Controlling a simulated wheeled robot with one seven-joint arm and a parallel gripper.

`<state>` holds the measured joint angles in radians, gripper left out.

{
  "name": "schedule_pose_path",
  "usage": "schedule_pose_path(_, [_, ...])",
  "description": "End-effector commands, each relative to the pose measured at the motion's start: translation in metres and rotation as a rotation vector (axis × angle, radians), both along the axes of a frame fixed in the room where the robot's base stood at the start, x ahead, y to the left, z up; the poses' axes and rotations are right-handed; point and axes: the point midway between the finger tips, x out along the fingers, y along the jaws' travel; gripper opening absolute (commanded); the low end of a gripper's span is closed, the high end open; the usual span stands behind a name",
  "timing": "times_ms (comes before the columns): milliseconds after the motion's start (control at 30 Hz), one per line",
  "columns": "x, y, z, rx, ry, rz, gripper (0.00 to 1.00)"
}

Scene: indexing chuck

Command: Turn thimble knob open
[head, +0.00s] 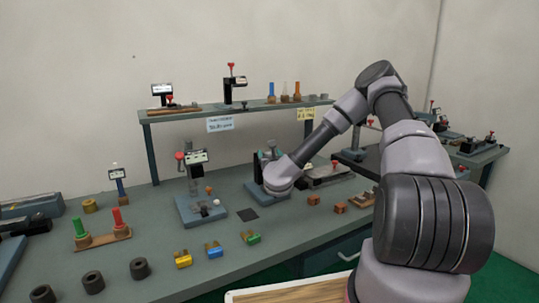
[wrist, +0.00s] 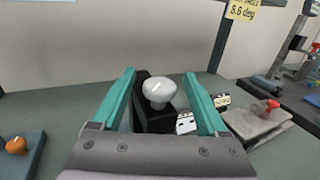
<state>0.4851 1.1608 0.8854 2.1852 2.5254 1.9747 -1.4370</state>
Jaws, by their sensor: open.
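A pale, rounded knob (wrist: 158,90), seemingly the thimble knob, sits on a dark block-shaped device (wrist: 150,121) in the wrist view. My gripper (wrist: 158,74) is open, with one teal finger on each side of the knob. Gaps show between the knob and both fingers, so neither appears to touch it. My gripper's palm hides the lower part of the device. In the head view my wrist covers most of the device; its blue-grey base (head: 254,188) shows on the bench, and the knob cannot be made out.
A dial stand (head: 194,172) stands left of my wrist on the bench (head: 160,270). A raised shelf (head: 190,114) runs behind. A grey block (wrist: 250,124) lies right of the gripper. Colored blocks (head: 214,250) and dark rings (head: 139,268) lie toward the front.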

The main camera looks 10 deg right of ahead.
Motion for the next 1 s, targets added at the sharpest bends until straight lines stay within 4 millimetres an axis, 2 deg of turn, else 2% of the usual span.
schedule_pose_path(100, [-0.0001, 0.0000, 0.0001, 0.000, 0.000, 0.000, 0.76])
schedule_pose_path(133, [-0.0001, 0.0000, 0.0002, 0.000, 0.000, 0.000, 0.73])
schedule_pose_path(267, [-0.0002, 0.0000, 0.0002, 0.000, -0.001, 0.000, 0.23])
schedule_pose_path(300, [-0.0003, 0.0000, 0.0002, 0.000, -0.001, 0.000, 0.08])
schedule_pose_path(333, [-0.0003, 0.0000, 0.0003, 0.000, -0.001, 0.000, 0.00])
schedule_pose_path(667, [-0.0002, -0.0008, 0.0013, -0.003, -0.003, 0.038, 0.00])
schedule_pose_path(1000, [0.0001, -0.0016, 0.0017, -0.007, -0.002, 0.261, 0.00])
